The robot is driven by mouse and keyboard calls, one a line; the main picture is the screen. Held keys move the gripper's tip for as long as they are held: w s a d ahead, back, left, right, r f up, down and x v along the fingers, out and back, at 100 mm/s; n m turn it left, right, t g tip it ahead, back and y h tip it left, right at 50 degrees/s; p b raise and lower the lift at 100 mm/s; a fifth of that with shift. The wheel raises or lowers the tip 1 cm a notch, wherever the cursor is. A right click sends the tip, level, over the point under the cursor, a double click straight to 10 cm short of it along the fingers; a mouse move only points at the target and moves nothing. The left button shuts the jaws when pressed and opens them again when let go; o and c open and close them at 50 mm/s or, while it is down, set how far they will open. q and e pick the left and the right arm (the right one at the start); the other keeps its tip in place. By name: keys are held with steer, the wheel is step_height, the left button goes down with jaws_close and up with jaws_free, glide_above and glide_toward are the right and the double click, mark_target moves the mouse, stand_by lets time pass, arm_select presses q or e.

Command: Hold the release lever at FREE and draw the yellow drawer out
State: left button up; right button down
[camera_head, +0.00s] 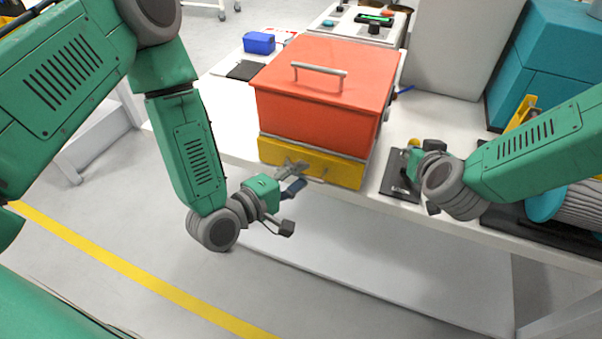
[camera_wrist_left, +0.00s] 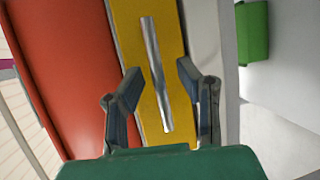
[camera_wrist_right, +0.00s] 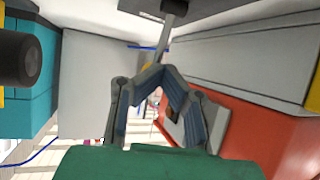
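The yellow drawer (camera_head: 340,172) sits low in the red cabinet (camera_head: 325,100), its front about level with the cabinet. My left gripper (camera_head: 298,177) is in front of it. In the left wrist view the open fingers (camera_wrist_left: 158,78) lie either side of the drawer's metal bar handle (camera_wrist_left: 155,70), with a gap on both sides. My right gripper (camera_head: 412,158) is right of the cabinet over a black plate (camera_head: 395,185). In the right wrist view its fingertips (camera_wrist_right: 163,76) close together on the end of the thin grey release lever (camera_wrist_right: 173,30). No FREE mark is legible.
The white bench (camera_head: 225,125) carries the cabinet, which has a grey top handle (camera_head: 320,73). A blue box (camera_head: 259,42) and a control panel (camera_head: 372,22) stand behind. Teal equipment (camera_head: 545,60) is at the right. Floor space in front of the drawer is free.

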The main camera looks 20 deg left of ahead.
arm_select(q)
steer(key=shift+w+d+f, duration=0.1)
steer(key=shift+w+d, duration=0.05)
steer(key=shift+w, duration=0.15)
jaws_close()
steer(key=shift+s, duration=2.65)
jaws_free()
steer(key=shift+w, duration=0.15)
steer(key=v, duration=0.7)
steer(key=shift+s, duration=0.2)
